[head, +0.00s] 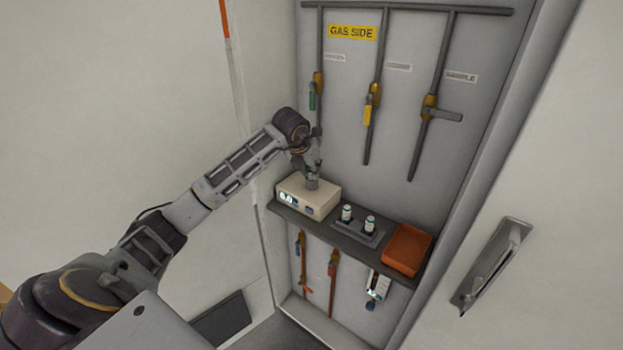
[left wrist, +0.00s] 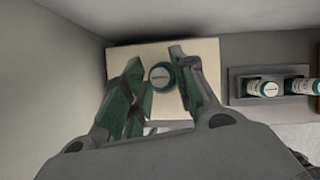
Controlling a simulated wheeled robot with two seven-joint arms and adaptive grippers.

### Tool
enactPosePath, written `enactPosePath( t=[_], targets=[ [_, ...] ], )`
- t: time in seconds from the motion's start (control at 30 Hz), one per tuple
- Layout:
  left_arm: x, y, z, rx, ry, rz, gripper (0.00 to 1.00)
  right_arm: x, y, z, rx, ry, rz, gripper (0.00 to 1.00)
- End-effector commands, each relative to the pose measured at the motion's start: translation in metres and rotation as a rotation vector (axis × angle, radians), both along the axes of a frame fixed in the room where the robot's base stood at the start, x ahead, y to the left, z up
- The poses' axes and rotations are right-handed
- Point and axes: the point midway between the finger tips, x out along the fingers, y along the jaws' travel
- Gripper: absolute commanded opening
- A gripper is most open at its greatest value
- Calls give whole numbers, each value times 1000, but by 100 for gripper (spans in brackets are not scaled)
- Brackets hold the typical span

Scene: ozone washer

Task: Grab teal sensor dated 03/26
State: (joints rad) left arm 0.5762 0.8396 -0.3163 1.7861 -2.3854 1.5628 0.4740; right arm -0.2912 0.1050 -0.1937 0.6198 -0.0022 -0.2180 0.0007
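A round-topped sensor with a pale label and teal rim (left wrist: 161,75) shows between my left gripper's fingers, over the beige instrument box (head: 302,199). My left gripper (head: 312,174) points down at this box; in the left wrist view its fingers (left wrist: 160,62) stand apart on either side of the sensor, and I see no clear contact. Two more white sensors with teal bands, a left one (head: 347,213) and a right one (head: 369,223), stand upright in a dark holder (head: 353,234). The dates on the labels are too small to read. My right gripper is not in view.
The dark shelf (head: 336,240) also bears an orange bin (head: 407,250) at its right end. Pipes with green, yellow and grey valve handles run on the panel above. More valves and a small handheld device (head: 377,287) hang below. A side wall stands close left of the box.

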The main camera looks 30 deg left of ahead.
Motion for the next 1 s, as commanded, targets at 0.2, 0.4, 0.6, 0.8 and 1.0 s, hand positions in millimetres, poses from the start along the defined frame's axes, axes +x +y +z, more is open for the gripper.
enactPosePath(
  t=[0.2,0.4,0.6,0.8,1.0],
  targets=[
    [0,0,0,0,0,0,0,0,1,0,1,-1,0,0],
    [0,0,0,0,0,0,0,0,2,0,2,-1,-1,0],
    [0,0,4,0,-1,0,0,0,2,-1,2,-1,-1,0],
    [0,0,18,0,-2,0,0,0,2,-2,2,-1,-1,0],
    [1,0,39,0,-3,0,0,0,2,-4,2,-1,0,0]
  ],
)
